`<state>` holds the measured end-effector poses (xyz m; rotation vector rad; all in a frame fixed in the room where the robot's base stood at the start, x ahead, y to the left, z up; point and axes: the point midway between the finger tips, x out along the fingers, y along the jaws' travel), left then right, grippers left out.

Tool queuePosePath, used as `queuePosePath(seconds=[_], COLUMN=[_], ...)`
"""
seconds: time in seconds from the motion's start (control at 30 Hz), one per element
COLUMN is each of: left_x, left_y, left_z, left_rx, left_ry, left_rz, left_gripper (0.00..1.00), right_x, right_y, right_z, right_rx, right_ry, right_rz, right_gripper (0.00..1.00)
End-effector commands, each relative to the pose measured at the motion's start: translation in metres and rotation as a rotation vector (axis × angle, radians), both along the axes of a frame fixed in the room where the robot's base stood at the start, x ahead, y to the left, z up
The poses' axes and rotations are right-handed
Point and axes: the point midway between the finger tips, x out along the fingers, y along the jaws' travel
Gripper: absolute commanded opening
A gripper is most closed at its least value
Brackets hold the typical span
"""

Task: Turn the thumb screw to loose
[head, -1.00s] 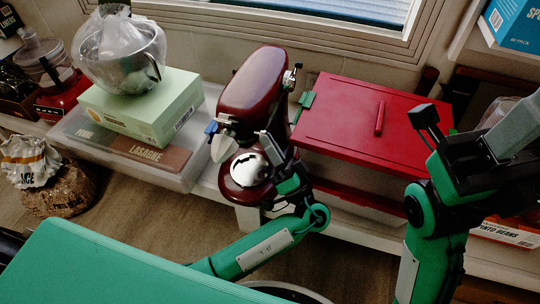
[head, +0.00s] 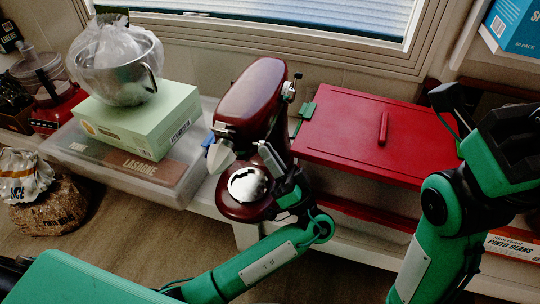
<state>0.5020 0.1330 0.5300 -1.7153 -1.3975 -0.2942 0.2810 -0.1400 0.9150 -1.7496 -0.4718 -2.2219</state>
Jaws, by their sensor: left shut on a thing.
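A dark red stand mixer (head: 252,88) stands on the shelf in the middle of the head view, with a silver beater (head: 220,155) under its head and a shiny round metal plate (head: 248,185) on its base. My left gripper (head: 265,152) reaches up from below against the right side of the mixer, by its neck. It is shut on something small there. The thumb screw cannot be made out; the fingers may hide it. My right gripper (head: 482,112) is raised at the right, apart from the mixer; its finger opening is unclear.
A red lidded box (head: 345,120) with a green clip stands close right of the mixer. At left are a clear bin (head: 185,185), a green carton (head: 140,118) and a wrapped metal bowl (head: 120,75). Bare floor (head: 150,250) lies in front.

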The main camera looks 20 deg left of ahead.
Motion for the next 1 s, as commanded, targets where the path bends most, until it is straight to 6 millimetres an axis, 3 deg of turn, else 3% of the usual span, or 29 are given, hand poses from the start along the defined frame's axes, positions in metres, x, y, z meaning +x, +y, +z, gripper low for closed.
queuePosePath(seconds=[0.03,0.07,0.13,0.17,0.57,1.0], left_x=[0.0,0.0,0.0,0.0,-0.003,-0.035], left_y=[0.001,0.001,0.0,0.0,-0.006,-0.07], left_z=[-0.001,-0.001,-0.001,-0.001,-0.006,-0.067], left_rx=[-0.001,-0.001,-0.001,-0.001,-0.001,0.001], left_ry=[0.001,0.001,0.001,0.001,0.003,0.005], left_rz=[0.002,0.002,0.002,0.002,0.001,0.0], left_gripper=[0.0,0.23,0.37,0.39,0.39,0.39], right_x=[0.0,0.0,0.0,0.0,0.0,0.003], right_y=[0.0,0.0,0.0,0.0,0.0,0.005], right_z=[0.0,0.0,0.0,0.0,0.002,-0.003], right_rx=[0.0,0.0,0.0,0.0,0.001,-0.025], right_ry=[0.0,0.0,0.0,0.0,-0.002,0.021], right_rz=[0.0,0.0,-0.001,-0.001,-0.001,-0.006], right_gripper=[0.36,0.36,0.36,0.36,0.36,0.36])
